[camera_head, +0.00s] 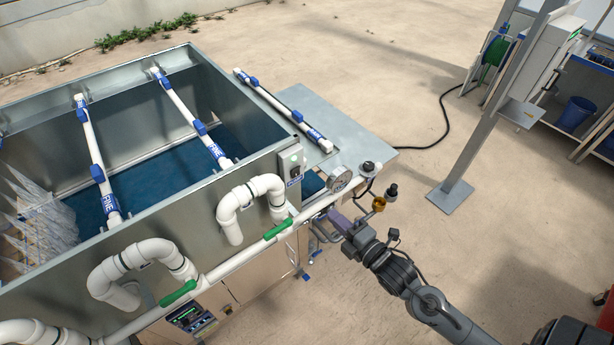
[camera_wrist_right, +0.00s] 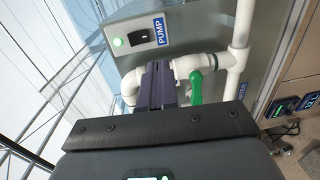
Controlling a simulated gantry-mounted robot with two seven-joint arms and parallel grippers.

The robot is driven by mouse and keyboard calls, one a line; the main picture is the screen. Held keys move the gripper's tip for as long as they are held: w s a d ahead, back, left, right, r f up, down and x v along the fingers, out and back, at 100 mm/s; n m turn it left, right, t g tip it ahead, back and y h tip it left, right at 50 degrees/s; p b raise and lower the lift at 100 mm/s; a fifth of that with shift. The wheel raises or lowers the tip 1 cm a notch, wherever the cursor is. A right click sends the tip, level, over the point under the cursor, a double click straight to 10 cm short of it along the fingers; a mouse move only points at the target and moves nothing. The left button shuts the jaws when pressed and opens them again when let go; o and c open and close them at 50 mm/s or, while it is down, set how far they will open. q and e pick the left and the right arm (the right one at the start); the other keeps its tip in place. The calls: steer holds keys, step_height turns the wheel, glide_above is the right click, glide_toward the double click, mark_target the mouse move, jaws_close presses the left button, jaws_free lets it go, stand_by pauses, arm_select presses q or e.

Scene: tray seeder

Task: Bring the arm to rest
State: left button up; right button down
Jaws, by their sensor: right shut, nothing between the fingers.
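My right gripper (camera_head: 326,221) is at the near right corner of the metal tank (camera_head: 255,168), just beside the white pipe (camera_head: 240,257). It is shut with nothing in it. In the right wrist view the dark closed fingers (camera_wrist_right: 158,86) point at the white piping, by a green valve handle (camera_wrist_right: 195,87) and below a grey switch box (camera_wrist_right: 139,37) labelled PUMP. I cannot tell whether the fingers touch the pipe. My left gripper is not in view.
A pressure gauge (camera_head: 340,179) and small brass fitting (camera_head: 379,204) are close to my right gripper. A steel post (camera_head: 494,107) stands at the right, with a black hose (camera_head: 445,112) on the floor.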

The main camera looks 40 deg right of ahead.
steer(key=s+a+f+m+g+y, duration=0.1)
steer(key=s+a+f+m+g, duration=0.45)
steer(key=a+m+g, duration=0.35)
steer(key=s+a+f+m+g, duration=0.1)
steer(key=s+f+m+g, duration=0.15)
steer(key=s, duration=0.25)
steer(key=s+a+f+m+g, duration=0.1)
steer(key=s+a+m+g, duration=0.1)
steer(key=s+m, duration=0.25)
step_height(320, 180, up, 16)
steer(key=p, duration=1.7)
step_height(320, 180, down, 75)
steer(key=b, duration=7.5)
steer(key=shift+s+d+r, duration=0.15)
steer(key=shift+s+d, duration=0.1)
steer(key=shift+s, duration=0.1)
